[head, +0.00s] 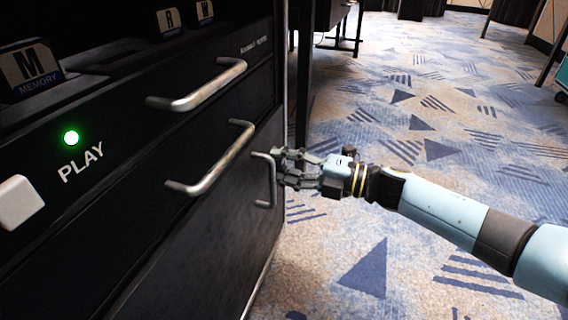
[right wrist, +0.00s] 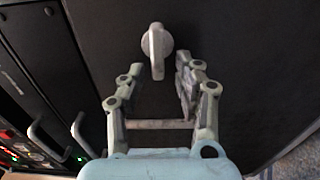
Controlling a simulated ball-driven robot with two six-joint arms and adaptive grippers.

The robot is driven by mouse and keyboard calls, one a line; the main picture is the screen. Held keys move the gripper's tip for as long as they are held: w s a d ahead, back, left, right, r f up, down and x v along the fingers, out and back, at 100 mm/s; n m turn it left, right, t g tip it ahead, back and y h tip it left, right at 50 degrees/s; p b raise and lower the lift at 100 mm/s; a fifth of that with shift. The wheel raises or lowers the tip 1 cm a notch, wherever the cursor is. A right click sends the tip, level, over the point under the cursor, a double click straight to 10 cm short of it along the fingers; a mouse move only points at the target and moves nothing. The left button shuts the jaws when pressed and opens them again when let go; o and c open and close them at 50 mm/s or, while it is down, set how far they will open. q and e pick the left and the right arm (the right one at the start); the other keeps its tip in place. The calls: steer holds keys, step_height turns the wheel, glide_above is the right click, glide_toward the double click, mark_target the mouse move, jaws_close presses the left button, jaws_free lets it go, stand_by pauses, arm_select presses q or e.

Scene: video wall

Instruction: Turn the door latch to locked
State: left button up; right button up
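The door latch (right wrist: 157,45) is a pale grey knob with a raised grip bar on a dark panel (right wrist: 105,35), seen in the right wrist view. Its bar stands nearly upright in that picture. My right gripper (right wrist: 160,72) is open, with one finger on each side and the latch just beyond the fingertips. No contact with the latch shows. In the head view my right gripper (head: 284,167) reaches in from the right beside the black cabinet, close to a small upright handle (head: 265,180). I cannot make out the latch there. My left gripper is not in view.
The black cabinet (head: 205,225) has two long metal handles (head: 200,90) (head: 215,162) at its front. A lit green PLAY light (head: 71,138) and a white button (head: 18,201) are at left. Open patterned carpet (head: 400,110) lies to the right.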

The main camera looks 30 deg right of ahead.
steer(key=v, duration=1.2)
stand_by(0.4)
